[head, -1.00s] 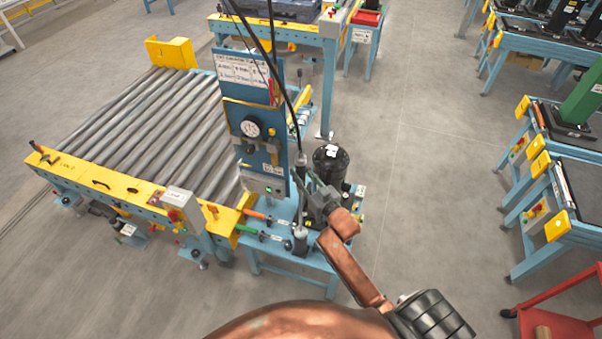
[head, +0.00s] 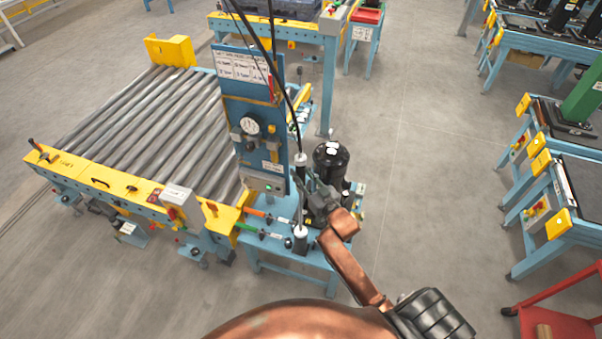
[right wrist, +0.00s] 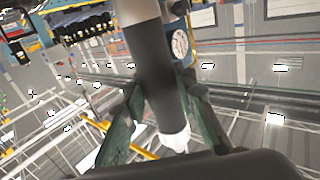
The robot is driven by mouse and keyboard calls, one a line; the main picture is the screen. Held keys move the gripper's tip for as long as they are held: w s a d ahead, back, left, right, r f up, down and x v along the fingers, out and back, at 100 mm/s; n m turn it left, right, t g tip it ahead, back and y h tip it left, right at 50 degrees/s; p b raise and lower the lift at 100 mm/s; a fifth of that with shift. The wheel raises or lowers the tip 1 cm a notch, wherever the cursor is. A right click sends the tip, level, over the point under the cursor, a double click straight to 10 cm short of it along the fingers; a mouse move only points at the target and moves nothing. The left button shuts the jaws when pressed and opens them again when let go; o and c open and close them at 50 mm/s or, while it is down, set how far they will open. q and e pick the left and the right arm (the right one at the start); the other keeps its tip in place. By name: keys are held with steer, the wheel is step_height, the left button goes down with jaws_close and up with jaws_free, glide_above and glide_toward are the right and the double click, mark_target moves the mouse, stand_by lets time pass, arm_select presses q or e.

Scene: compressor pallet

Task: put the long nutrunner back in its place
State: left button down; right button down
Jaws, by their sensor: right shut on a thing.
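The long nutrunner (head: 300,161) hangs upright on a dark cable beside the blue tool panel (head: 232,104). In the right wrist view the nutrunner (right wrist: 158,75) is a dark grey cylinder with a pale upper part and a whitish end. My right gripper (head: 309,183) is shut on its body, with a green finger on each side in the right wrist view (right wrist: 160,112). Below it, a dark upright holder with a white top (head: 300,240) stands on the blue stand table (head: 290,266). I cannot tell whether the nutrunner's lower end touches it. My left gripper is not in view.
A black compressor (head: 330,160) stands close behind my right gripper. Tools with orange (head: 252,212) and green (head: 247,228) handles lie left of the holder. A roller conveyor (head: 150,125) is at the left. Open floor (head: 430,190) lies to the right.

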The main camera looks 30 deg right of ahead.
stand_by(0.3)
steer(key=c, duration=1.5)
jaws_free()
steer(key=shift+f, duration=0.5)
steer(key=s, duration=1.2)
steer(key=shift+d+r, duration=0.2)
steer(key=shift+r, duration=0.1)
